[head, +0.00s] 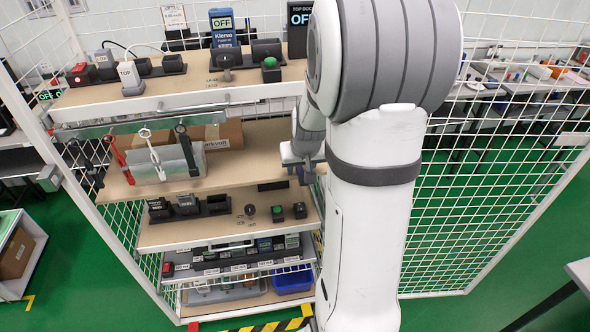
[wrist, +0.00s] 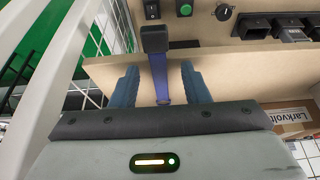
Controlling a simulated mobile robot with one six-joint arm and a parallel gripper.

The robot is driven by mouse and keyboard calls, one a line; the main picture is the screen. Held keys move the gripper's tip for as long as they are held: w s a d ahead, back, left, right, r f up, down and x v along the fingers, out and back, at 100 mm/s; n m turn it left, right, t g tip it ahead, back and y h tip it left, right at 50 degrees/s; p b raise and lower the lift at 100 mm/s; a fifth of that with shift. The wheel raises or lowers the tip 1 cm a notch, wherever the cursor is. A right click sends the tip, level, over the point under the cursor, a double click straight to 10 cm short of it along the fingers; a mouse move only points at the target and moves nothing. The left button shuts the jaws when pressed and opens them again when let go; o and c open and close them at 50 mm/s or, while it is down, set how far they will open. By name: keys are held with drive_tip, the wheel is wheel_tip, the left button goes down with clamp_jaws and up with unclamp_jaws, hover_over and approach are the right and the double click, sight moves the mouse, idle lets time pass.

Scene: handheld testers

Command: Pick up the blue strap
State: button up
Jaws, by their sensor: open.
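The blue strap (wrist: 160,78) shows in the wrist view as a narrow blue-violet band running down from a dark block (wrist: 155,39). My gripper (wrist: 159,74) is open, with one dark blue finger on each side of the strap. Gaps show between the strap and both fingers, and I see no grip on it. In the head view my gripper (head: 300,165) is at the right end of the middle shelf, partly behind my arm. I cannot make out the strap there.
The middle shelf (head: 250,140) holds a Larkvolt cardboard box (head: 222,134). Red (head: 118,153), white and black items hang from a rail at left. A lower shelf holds black holders and a green button (head: 299,210). White mesh (head: 470,190) stands at right.

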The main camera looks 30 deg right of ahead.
clamp_jaws()
idle(0.3)
idle(0.3)
drive_tip(key=shift+a+r+b, duration=0.2)
drive_tip(key=shift+r+b, duration=0.1)
drive_tip(key=shift+r, duration=0.2)
wheel_tip(320, 180, up, 11)
drive_tip(key=s+a+b, duration=0.2)
drive_tip(key=s+a, duration=0.2)
drive_tip(key=a, duration=0.5)
drive_tip(key=s+a+b, duration=0.2)
drive_tip(key=s+a, duration=0.2)
drive_tip(key=a, duration=0.5)
drive_tip(key=shift+f, duration=0.25)
